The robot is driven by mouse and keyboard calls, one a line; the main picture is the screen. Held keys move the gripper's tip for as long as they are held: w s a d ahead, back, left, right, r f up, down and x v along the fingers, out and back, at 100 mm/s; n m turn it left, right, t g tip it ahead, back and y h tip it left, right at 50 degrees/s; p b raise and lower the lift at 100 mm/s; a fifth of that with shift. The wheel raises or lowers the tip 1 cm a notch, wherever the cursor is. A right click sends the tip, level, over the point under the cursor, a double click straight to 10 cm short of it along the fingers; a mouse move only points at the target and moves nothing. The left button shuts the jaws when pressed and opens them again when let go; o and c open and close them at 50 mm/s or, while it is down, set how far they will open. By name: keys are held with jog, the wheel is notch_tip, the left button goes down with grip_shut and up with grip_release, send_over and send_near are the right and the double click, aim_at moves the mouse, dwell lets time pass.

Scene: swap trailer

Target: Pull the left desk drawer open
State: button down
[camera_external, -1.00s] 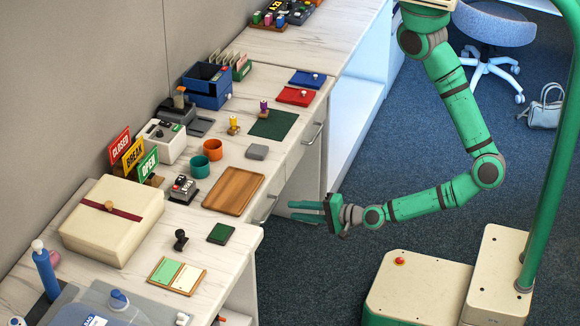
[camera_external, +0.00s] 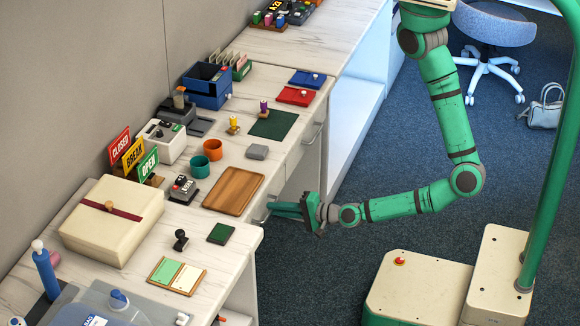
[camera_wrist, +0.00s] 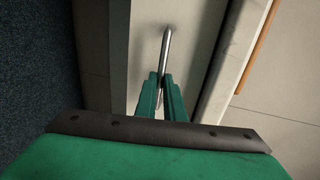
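The left desk drawer's front (camera_wrist: 198,42) is a pale panel under the desktop edge in the wrist view, and it looks closed. Its metal bar handle (camera_wrist: 166,45) runs up from between my fingers. My gripper (camera_wrist: 161,80) has its two green fingers close together, one on each side of the bar, and looks shut on it. In the external view my gripper (camera_external: 270,209) reaches the desk front below the wooden tray. The handle there (camera_external: 262,213) is partly hidden by the fingertips.
A wooden tray (camera_external: 234,190) lies on the desktop near the edge above my gripper. The blue carpet (camera_external: 330,265) before the desk is clear up to my base.

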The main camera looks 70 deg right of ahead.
jog(key=f+v, duration=0.2)
jog(key=v, duration=0.9)
jog(key=s+f+v, duration=0.1)
jog(key=f+v, duration=0.2)
jog(key=v, duration=0.9)
jog(key=shift+s, duration=0.25)
jog(key=shift+r, duration=0.1)
jog(key=c, duration=1.9)
grip_release()
jog(key=shift+o, duration=0.2)
jog(key=v, duration=1)
jog(key=shift+s, duration=0.4)
